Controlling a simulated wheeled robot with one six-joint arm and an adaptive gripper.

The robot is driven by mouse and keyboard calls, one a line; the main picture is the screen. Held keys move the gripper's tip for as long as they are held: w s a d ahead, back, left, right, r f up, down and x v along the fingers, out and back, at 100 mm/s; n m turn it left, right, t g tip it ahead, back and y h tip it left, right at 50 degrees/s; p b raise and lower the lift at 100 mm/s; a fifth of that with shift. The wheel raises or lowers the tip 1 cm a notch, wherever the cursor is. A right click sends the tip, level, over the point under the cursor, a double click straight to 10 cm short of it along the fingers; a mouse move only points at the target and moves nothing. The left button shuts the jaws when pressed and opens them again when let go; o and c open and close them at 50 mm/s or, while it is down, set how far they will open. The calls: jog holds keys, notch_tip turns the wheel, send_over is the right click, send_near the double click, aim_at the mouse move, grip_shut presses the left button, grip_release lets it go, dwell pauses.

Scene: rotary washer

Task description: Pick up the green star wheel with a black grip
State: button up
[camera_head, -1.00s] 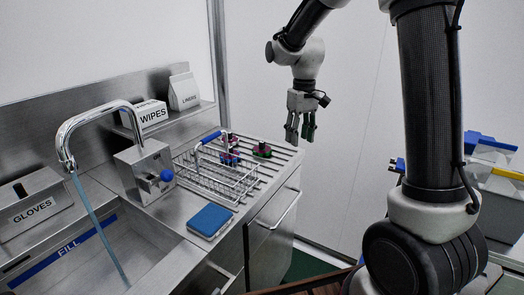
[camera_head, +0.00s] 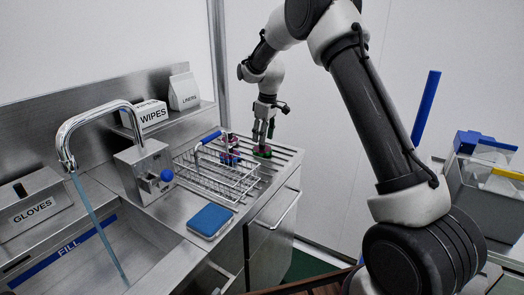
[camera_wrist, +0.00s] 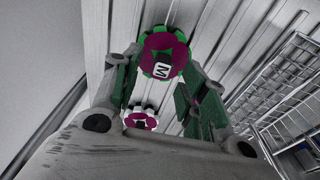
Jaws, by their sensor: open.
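The green star wheel (camera_head: 262,153) lies on the ribbed steel drainboard, right of the wire basket. In the wrist view it shows a green toothed rim, a purple face and a white tag with an M (camera_wrist: 162,70). A black grip is not clear to me. My gripper (camera_head: 263,139) points down just above the wheel, its fingers open. In the wrist view the wheel shows beyond and between the fingers; contact cannot be told. A pale-rimmed purple wheel (camera_wrist: 141,120) also shows between the fingers, lower in that view.
The wire basket (camera_head: 216,182) stands close left of my gripper, with a blue handle and blue and purple parts (camera_head: 229,158) in it. A blue sponge-like block (camera_head: 210,221) lies in front. The faucet (camera_head: 92,112) and sink are at left. The drainboard's right edge is near.

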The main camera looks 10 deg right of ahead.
jog(key=f, duration=0.3)
jog(key=shift+a+f, duration=0.15)
jog(key=shift+a, duration=0.05)
grip_shut()
notch_tip(320, 180, up, 10)
jog(key=shift+r, duration=0.1)
dwell(0.4)
